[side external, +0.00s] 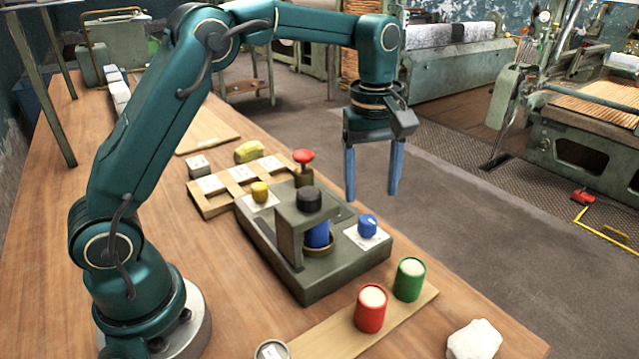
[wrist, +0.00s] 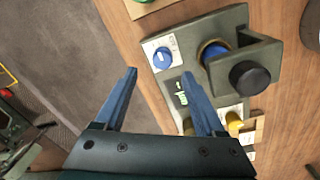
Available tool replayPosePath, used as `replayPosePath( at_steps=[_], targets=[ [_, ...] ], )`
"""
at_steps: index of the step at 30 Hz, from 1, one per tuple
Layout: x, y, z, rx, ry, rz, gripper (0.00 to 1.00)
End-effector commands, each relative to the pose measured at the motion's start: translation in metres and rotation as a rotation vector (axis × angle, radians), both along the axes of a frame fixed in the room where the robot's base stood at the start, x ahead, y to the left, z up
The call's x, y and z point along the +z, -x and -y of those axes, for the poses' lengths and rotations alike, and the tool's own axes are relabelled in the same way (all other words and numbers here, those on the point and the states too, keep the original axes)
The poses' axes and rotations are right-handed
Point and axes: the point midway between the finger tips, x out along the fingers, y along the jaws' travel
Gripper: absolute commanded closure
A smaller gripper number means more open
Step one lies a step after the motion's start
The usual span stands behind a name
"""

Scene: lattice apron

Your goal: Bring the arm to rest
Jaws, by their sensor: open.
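My gripper (side external: 372,192) is open and empty, its blue fingers pointing down in the air above the right far edge of the grey-green device. In the wrist view, my gripper (wrist: 160,75) also shows apart fingers with nothing between them. The device (side external: 330,275) stands on the wooden table and carries a bracket with a black knob (side external: 309,199) over a blue cylinder (side external: 317,235). A blue knob (side external: 367,226) and a yellow knob (side external: 260,192) sit on white plates.
Red (side external: 370,311) and green (side external: 409,281) cylinders with white tops stand on a wooden board at the front. A white lump (side external: 474,340) lies at the front right. A wooden rack (side external: 240,180) and a yellow lump (side external: 249,151) lie behind the device. Floor beyond the table is open.

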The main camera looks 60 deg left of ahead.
Motion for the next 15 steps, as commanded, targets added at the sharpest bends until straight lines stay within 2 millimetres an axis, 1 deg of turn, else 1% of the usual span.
replayPosePath(
  at_steps=[1,2,5,6,9,12,15],
  targets=[
    [0.013,0.001,0.000,0.000,0.001,0.033,0.28],
    [0.020,0.003,0.000,0.001,0.000,0.048,0.28],
    [0.046,0.017,0.000,-0.005,-0.001,0.104,0.28],
    [0.056,0.025,-0.001,-0.018,-0.003,0.128,0.28],
    [0.074,0.046,-0.001,-0.077,-0.013,0.182,0.28],
    [0.086,0.068,-0.001,-0.157,-0.030,0.234,0.28],
    [0.093,0.091,-0.002,-0.252,-0.054,0.284,0.28]
  ],
)
